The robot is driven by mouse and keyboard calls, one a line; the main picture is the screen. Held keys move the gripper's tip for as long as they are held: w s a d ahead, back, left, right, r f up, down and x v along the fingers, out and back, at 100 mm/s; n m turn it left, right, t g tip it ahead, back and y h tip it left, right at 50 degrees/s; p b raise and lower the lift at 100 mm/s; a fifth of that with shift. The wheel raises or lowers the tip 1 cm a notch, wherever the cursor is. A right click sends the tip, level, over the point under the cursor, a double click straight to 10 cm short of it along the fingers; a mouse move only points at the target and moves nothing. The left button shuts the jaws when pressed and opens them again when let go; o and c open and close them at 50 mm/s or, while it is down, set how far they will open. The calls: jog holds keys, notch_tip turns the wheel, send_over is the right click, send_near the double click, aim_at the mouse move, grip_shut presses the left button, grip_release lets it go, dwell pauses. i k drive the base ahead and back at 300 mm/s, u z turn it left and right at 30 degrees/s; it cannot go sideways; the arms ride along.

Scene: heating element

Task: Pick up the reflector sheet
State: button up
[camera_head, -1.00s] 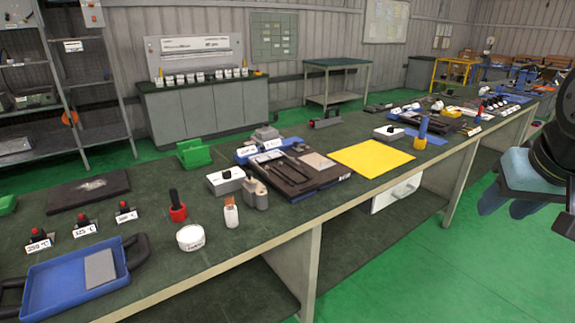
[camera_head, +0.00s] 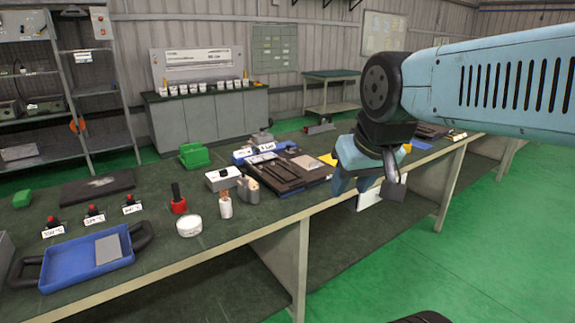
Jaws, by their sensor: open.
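I cannot tell for sure which piece is the reflector sheet. A flat grey sheet (camera_head: 108,248) lies in the blue tray (camera_head: 72,277) at the near left of the bench. Another small pale sheet (camera_head: 306,162) lies on a dark case (camera_head: 283,175) at mid bench.
On the green bench (camera_head: 150,270) stand a white round tub (camera_head: 189,226), a small bottle (camera_head: 225,205), a red-based tool (camera_head: 178,201) and red-knobbed temperature labels (camera_head: 95,215). A green holder (camera_head: 195,156) stands behind. Green floor (camera_head: 480,240) is clear at the right.

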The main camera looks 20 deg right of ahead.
aim_at(308, 163)
jog(key=u, duration=0.1)
jog(key=i, duration=1)
jog(key=z, duration=0.1)
